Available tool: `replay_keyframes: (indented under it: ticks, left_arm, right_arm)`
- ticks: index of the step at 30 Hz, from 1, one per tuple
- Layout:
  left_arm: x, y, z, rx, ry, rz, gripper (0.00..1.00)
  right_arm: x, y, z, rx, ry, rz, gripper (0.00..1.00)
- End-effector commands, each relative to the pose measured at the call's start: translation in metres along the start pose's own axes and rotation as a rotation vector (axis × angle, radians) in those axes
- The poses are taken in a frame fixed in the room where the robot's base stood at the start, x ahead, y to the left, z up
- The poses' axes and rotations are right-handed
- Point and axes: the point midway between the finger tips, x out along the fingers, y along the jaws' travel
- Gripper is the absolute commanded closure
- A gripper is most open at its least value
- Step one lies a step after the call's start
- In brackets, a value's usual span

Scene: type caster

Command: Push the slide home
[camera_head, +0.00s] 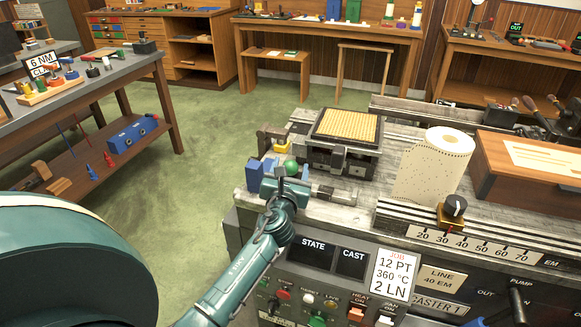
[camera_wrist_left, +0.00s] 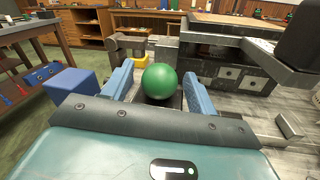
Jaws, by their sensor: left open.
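A green ball knob (camera_head: 291,166) stands at the near left end of the caster bed, in front of the square unit that carries a gold grid plate (camera_head: 348,126). My left gripper (camera_head: 284,176) is at the knob. In the left wrist view the green knob (camera_wrist_left: 160,82) sits between the two blue fingers of my left gripper (camera_wrist_left: 157,88), which are open with gaps on both sides. The knob hides what lies directly behind it. I cannot tell which part is the slide or how far in it is. My right gripper does not show.
A blue block (camera_wrist_left: 72,88) is left of the fingers. A yellow piece (camera_head: 283,147) lies beyond the knob. A paper roll (camera_head: 437,165), a dial knob (camera_head: 454,207) and a wooden box (camera_head: 530,165) are to the right. Green floor is free at left.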

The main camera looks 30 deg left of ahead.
Motion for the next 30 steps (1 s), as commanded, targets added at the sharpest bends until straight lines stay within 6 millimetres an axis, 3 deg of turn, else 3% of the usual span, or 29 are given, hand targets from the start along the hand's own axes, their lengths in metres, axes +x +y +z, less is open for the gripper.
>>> replay_keyframes:
  ticks: [12, 30]
  left_arm:
    - [0.0084, 0.0001, 0.0000, -0.001, 0.001, 0.000, 0.43]
    - [0.0079, -0.0002, -0.0002, -0.001, 0.001, -0.001, 0.92]
  right_arm:
    - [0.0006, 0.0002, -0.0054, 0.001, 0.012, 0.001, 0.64]
    - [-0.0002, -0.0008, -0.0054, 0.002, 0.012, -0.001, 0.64]
